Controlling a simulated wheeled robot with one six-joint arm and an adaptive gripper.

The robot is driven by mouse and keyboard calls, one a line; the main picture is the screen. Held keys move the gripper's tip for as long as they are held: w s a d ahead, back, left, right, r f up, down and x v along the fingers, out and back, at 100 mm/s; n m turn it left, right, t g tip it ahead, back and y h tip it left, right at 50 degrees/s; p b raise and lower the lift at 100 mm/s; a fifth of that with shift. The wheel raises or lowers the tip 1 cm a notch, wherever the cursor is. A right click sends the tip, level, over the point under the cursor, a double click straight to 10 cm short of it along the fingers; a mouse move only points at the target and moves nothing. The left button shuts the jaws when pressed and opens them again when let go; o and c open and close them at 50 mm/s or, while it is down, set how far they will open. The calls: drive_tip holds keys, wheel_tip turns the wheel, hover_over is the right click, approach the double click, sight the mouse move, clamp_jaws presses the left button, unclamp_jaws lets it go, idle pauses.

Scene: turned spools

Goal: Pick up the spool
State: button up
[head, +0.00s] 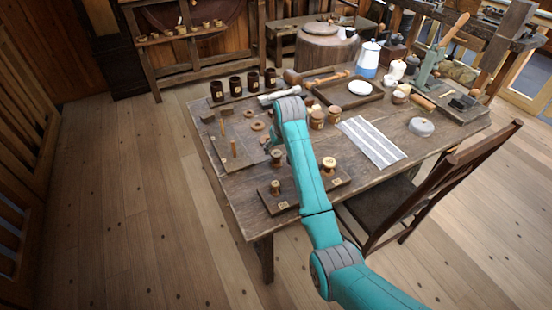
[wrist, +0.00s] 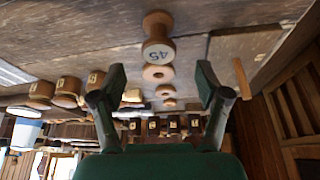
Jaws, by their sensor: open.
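A wooden spool (wrist: 158,40) marked 45 stands on the table in the wrist view, near the top centre. It appears in the head view as a small spool (head: 276,157) just below my gripper (head: 268,142), partly close to my arm. In the wrist view my gripper (wrist: 161,82) has its two dark fingers wide apart with nothing between them. The spool lies beyond the fingertips, roughly centred between them and apart from both. Two other spools stand on a dark board at the table's front, a smaller one (head: 275,187) and a larger one (head: 328,165).
Wooden rings (wrist: 158,73) lie beyond the spool. Dark cups (head: 235,86) line the back, and labelled jars (head: 317,119) stand right of my arm. A chair (head: 430,180) stands at the table's front right.

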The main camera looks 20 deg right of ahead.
sight(277, 154)
drive_tip(key=shift+x, duration=3)
drive_tip(key=c, duration=1.2)
